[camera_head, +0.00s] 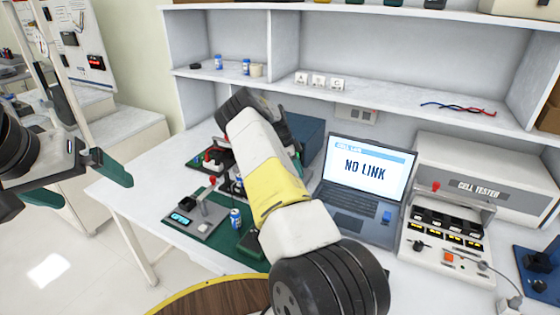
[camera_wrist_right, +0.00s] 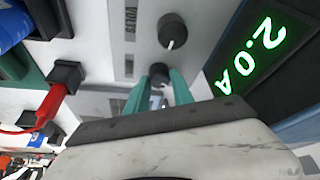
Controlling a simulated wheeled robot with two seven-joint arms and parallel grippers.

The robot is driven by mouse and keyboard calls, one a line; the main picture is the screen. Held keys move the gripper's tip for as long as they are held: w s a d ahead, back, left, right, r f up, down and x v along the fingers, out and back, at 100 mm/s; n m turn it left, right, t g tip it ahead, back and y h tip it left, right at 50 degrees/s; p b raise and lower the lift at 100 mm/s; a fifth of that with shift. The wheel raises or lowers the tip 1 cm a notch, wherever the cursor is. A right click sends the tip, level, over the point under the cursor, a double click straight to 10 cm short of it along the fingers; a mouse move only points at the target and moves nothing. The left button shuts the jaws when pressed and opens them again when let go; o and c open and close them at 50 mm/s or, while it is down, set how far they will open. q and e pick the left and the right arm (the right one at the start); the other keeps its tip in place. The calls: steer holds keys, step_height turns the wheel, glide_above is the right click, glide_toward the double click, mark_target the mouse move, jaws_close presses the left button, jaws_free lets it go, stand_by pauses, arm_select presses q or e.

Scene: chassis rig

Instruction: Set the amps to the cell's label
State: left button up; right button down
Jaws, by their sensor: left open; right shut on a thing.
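In the right wrist view a panel carries two dark knobs. The upper knob (camera_wrist_right: 172,30) is by the word VOLTS; the lower knob (camera_wrist_right: 158,76) is between the green fingertips of my right gripper (camera_wrist_right: 168,82), which is shut on it. The lower knob's marking is hidden. A green display (camera_wrist_right: 250,60) reads 2.0 A. In the head view my right arm hides its own gripper and most of the blue box (camera_head: 306,136) behind it. A small blue cell (camera_head: 236,217) stands near the green mat; its label is too small to read. My left gripper (camera_head: 82,178) is open and empty at the left.
A red plug (camera_wrist_right: 62,90) sits left of the knobs, with a blue cylinder (camera_wrist_right: 12,28) beyond it. A laptop (camera_head: 364,175) reads NO LINK. The cell tester (camera_head: 478,188) stands at the right. A device with a small display (camera_head: 181,218) is on the table's left part.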

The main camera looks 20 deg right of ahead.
steer(key=shift+f+m, duration=0.1)
steer(key=shift+m, duration=0.7)
steer(key=shift+a, duration=0.1)
steer(key=c, duration=1.1)
jaws_free()
steer(key=shift+w, duration=0.1)
steer(key=v, duration=0.7)
steer(key=shift+w+r, duration=0.2)
steer(key=shift+r, duration=0.2)
steer(key=shift+r, duration=0.1)
